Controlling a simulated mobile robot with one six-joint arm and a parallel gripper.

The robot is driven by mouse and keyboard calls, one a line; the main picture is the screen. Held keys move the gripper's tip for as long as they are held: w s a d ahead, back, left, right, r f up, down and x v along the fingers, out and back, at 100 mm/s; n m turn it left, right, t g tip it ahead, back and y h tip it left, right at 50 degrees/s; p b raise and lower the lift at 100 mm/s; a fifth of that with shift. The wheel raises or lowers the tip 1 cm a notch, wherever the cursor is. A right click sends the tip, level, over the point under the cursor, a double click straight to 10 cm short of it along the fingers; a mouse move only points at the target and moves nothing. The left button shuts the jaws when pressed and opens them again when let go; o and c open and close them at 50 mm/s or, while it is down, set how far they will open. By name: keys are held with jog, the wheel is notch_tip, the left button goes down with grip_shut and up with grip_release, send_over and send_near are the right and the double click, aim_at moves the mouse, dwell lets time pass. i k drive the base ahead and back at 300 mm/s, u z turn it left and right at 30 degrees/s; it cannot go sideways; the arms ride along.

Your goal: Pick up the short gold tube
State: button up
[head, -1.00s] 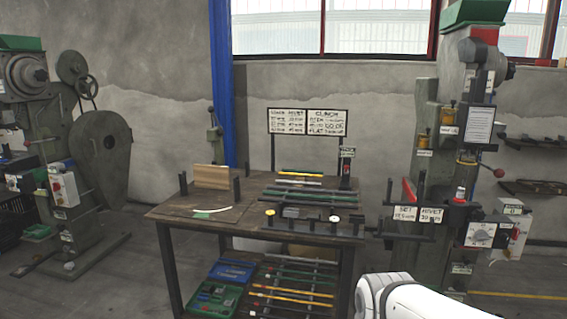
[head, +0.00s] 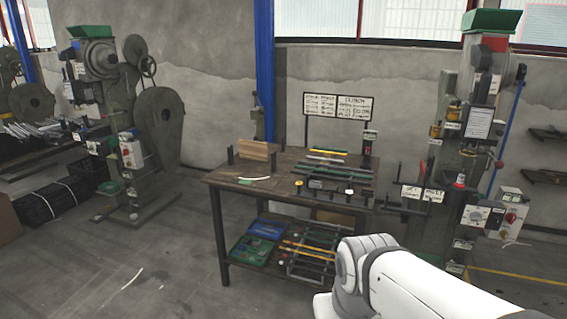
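A gold-yellow tube (head: 328,151) lies at the back of the workbench top (head: 222,178), among grey and green bars. Longer yellow-gold tubes (head: 308,248) lie among dark rods on the rack on the bench's lower shelf. At this distance I cannot tell for sure which one is the short gold tube. My white arm shows at the lower right, in front of the bench's right side. My gripper is outside the picture.
A green rivet press (head: 478,150) stands close to the bench's right, another machine (head: 160,130) to its left. Blue and green trays (head: 250,250) sit on the lower shelf. A wooden block (head: 254,151) stands on the bench. The floor (head: 130,260) at front left is mostly clear.

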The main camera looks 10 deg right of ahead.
aim_at(326, 154)
jog(key=z, duration=0.45)
jog(key=k, duration=0.35)
jog(key=u, duration=1.2)
jog(key=i, duration=1.9)
jog(key=z, duration=0.75)
jog(key=i, duration=1.55)
jog(key=z, duration=0.95)
jog(key=k, duration=0.6)
jog(key=z, duration=0.2)
jog(key=i, duration=0.7)
jog(key=u, duration=0.15)
